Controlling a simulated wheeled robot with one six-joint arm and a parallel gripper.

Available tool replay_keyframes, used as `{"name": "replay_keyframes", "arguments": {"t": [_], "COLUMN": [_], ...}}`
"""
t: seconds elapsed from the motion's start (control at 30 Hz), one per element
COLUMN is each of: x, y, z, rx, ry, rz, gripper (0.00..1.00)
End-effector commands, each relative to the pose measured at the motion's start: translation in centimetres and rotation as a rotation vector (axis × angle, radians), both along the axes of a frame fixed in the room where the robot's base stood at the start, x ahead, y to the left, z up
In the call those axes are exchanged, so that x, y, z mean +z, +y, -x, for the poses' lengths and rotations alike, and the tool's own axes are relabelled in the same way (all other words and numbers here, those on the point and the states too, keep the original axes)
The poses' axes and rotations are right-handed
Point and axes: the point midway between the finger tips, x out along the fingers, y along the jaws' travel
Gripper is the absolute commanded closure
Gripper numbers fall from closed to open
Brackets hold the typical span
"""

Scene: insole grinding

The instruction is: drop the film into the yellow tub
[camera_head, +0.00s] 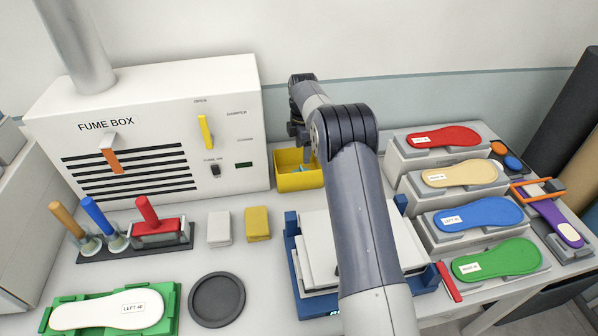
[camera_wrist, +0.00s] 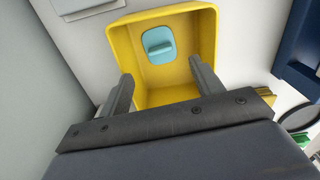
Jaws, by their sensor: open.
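The yellow tub (camera_head: 297,181) stands at the back of the table, just right of the fume box. In the wrist view the tub (camera_wrist: 205,40) opens toward the camera. A light blue piece of film (camera_wrist: 158,46) with a raised tab lies inside the tub. In the head view a small bit of blue shows in the tub, partly hidden. My gripper (camera_wrist: 156,92) is over the near side of the tub, with its two fingers spread apart and nothing between them. In the head view my arm hides much of the gripper.
The white fume box (camera_head: 150,130) is close on the left. A blue-framed stand (camera_head: 292,255) with a white block is in front of the tub. Stepped grey blocks with coloured insoles (camera_head: 480,213) are on the right. A dark round disc (camera_head: 217,299) lies at the front left.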

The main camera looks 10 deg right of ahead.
Motion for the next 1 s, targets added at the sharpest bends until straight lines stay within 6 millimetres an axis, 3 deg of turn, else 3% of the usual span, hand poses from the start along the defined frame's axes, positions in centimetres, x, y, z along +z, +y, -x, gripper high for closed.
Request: {"name": "replay_keyframes", "arguments": {"t": [0.17,0.4,0.6,1.0], "x": [1.7,6.7,9.7,10.7], "y": [0.0,0.0,0.0,0.0], "z": [-0.1,-0.1,-0.1,0.0], "rx": [0.000,0.000,0.000,0.000], "ry": [-0.005,-0.006,-0.003,0.000], "rz": [0.000,0.000,0.000,0.000], "gripper": [0.38,0.38,0.38,0.38]}}
